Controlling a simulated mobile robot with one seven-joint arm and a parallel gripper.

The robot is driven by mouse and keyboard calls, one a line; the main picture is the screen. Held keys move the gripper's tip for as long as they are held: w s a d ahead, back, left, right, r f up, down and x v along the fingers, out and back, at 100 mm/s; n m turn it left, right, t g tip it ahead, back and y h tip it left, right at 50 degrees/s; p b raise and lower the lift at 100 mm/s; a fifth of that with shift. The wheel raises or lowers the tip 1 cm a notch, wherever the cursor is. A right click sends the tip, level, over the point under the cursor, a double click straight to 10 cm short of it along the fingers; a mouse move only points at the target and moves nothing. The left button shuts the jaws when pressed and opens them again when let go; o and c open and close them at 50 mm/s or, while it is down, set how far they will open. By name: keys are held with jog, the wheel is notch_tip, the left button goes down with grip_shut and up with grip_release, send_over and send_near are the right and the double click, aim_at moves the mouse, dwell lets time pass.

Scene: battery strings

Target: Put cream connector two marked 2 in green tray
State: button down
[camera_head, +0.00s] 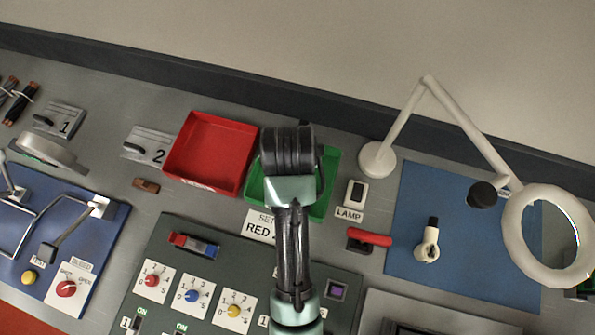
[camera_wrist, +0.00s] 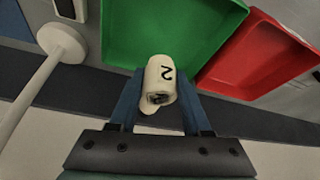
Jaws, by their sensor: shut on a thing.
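A cream connector marked 2 (camera_wrist: 160,82) is held between the fingers of my gripper (camera_wrist: 160,100) in the wrist view. The green tray (camera_wrist: 175,30) lies just beyond the connector in that view. In the head view the green tray (camera_head: 331,172) is mostly covered by my arm's end, so the connector and fingertips are hidden there. Another cream connector (camera_head: 428,243) stands on the blue mat at the right; no number can be read on it.
A red tray (camera_head: 212,148) adjoins the green tray on the left. A lamp (camera_head: 378,158) with a jointed arm and ring head stands to the right, beside a lamp switch (camera_head: 355,193). A control panel (camera_head: 185,225) with knobs lies in front.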

notch_tip(320, 180, down, 9)
jog(key=shift+s+r+p, duration=0.1)
jog(key=shift+r+p, duration=0.1)
jog(key=shift+p, duration=0.1)
jog(key=shift+f, duration=0.2)
jog(key=shift+c, duration=1.8)
grip_release()
